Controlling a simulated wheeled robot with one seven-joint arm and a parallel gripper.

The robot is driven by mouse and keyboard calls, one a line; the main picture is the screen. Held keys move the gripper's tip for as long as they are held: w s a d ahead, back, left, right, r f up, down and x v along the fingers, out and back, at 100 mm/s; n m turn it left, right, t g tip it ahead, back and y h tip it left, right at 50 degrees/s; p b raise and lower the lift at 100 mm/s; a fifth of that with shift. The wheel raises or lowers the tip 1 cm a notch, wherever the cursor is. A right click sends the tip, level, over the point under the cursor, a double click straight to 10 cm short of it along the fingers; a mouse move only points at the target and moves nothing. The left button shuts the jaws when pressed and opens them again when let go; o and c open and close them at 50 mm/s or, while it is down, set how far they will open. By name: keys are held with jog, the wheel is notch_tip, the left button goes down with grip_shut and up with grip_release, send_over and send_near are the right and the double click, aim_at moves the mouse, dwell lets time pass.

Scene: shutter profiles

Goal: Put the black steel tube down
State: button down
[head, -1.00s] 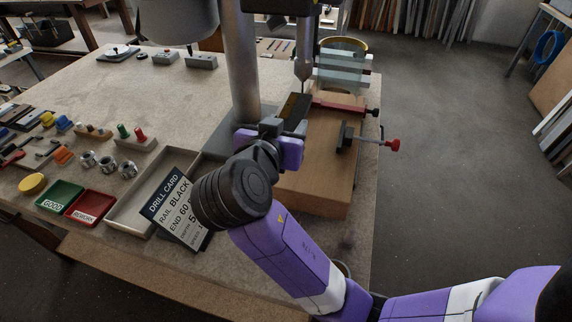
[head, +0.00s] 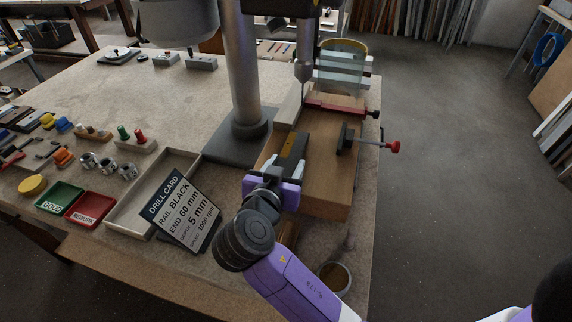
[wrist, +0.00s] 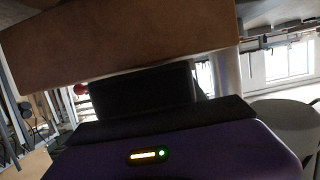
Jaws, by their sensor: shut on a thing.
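The black steel tube (head: 300,147), dark with a yellow strip on top, is at the front left part of the wooden block (head: 327,175) under the drill. My gripper (head: 275,172) is shut on its near end. The tube's far end points toward the drill bit (head: 302,88) but lies short of it. Whether the tube touches the wood cannot be told. In the wrist view a dark box-like shape (wrist: 140,88), probably the tube, sits in front of my purple gripper body, close to the wooden block (wrist: 120,42).
The drill column (head: 240,80) stands left. A drill card (head: 182,210), an open tray (head: 118,215) and a cup (head: 333,278) are nearby.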

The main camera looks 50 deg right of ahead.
jog(key=shift+f, duration=0.2)
jog(key=c, duration=0.7)
grip_release()
jog(key=shift+o, duration=0.2)
